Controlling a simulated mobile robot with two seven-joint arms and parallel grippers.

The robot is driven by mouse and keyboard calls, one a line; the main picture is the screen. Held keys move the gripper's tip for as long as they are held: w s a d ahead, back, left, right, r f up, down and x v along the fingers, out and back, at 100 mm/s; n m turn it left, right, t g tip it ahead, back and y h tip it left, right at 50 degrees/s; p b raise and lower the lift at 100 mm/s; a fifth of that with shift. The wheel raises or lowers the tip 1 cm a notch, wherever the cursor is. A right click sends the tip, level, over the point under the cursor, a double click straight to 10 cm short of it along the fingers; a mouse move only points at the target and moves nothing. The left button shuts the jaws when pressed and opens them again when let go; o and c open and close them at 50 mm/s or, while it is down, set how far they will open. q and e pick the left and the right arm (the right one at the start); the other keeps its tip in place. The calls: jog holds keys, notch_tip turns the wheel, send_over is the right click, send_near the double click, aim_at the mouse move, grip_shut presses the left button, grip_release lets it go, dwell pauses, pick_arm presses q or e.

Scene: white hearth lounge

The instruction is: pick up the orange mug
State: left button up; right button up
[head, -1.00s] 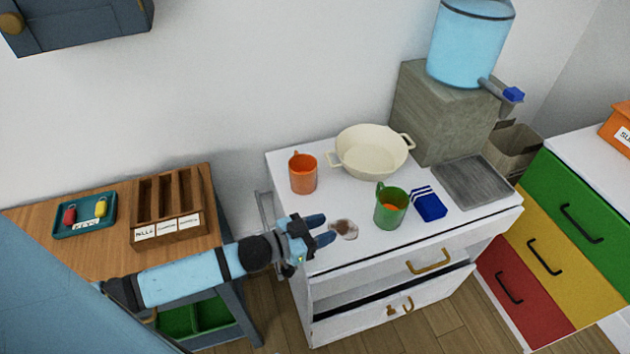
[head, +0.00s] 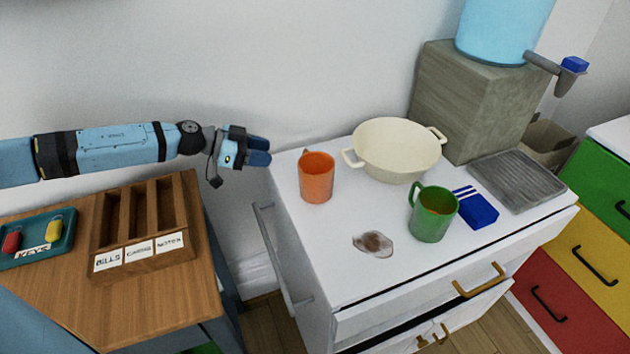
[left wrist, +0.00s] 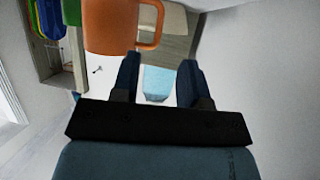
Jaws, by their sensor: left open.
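The orange mug (head: 317,178) stands upright on the white cabinet top, near its back left corner, left of the cream pot. My left gripper (head: 268,151) is open and empty, left of the mug and apart from it, its fingers pointing right. In the left wrist view the orange mug (left wrist: 113,25) fills the upper left, its handle on the right, and the open fingers (left wrist: 160,80) show below it with nothing between them. My right gripper is not in view.
A wooden sorter (head: 145,220) and a teal key tray (head: 35,240) are on the left desk.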

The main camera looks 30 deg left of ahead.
pick_arm(q)
jog(key=b+x, duration=0.1)
jog(key=x, duration=0.8)
jog(key=shift+w+d+r+b, duration=0.1)
jog(key=shift+w+b, duration=0.05)
jog(key=shift+b, duration=0.15)
jog(key=shift+c, duration=0.5)
grip_shut()
